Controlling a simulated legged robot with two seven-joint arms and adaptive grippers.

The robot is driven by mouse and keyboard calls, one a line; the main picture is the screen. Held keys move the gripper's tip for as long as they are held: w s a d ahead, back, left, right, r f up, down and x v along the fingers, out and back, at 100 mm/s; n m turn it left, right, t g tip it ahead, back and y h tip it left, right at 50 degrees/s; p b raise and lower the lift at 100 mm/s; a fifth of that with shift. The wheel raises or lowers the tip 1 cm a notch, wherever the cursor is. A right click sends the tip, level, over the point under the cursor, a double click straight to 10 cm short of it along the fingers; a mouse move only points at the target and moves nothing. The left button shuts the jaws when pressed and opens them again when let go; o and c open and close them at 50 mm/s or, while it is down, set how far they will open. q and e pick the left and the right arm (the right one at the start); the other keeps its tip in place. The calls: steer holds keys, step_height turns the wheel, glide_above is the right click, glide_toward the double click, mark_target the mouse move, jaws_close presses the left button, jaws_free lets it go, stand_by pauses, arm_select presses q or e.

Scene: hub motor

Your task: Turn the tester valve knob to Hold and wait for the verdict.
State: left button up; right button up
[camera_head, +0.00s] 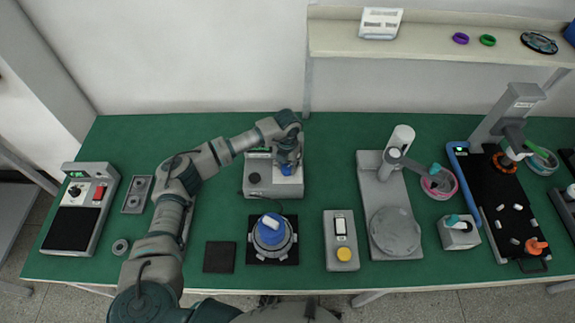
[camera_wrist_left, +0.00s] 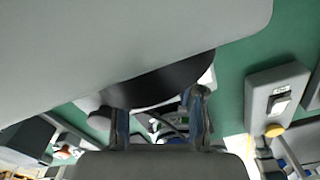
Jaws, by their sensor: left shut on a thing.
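The tester (camera_head: 262,188) is a grey box at the back middle of the green bench, with a small display along its back edge and a dark round knob on its left. My left gripper (camera_head: 289,167) points down at the right part of the tester. It is shut on a small blue knob (camera_head: 287,170), which I take as the valve knob and which is mostly hidden by the fingers. The knob's setting and the display text are too small to read. The left gripper fingers (camera_wrist_left: 160,127) also show in the left wrist view. My right gripper is not in view.
A hub motor (camera_head: 271,236) with a blue top sits on a black pad in front of the tester. A switch box (camera_head: 342,254) with a yellow button and a grey stand (camera_head: 372,200) are to the right. A shelf (camera_head: 430,42) hangs behind.

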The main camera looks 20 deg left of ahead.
mark_target(287, 167)
arm_select(q)
steer(key=shift+r, duration=0.1)
steer(key=o, duration=0.9)
step_height(287, 167, up, 12)
steer(key=shift+f, duration=0.1)
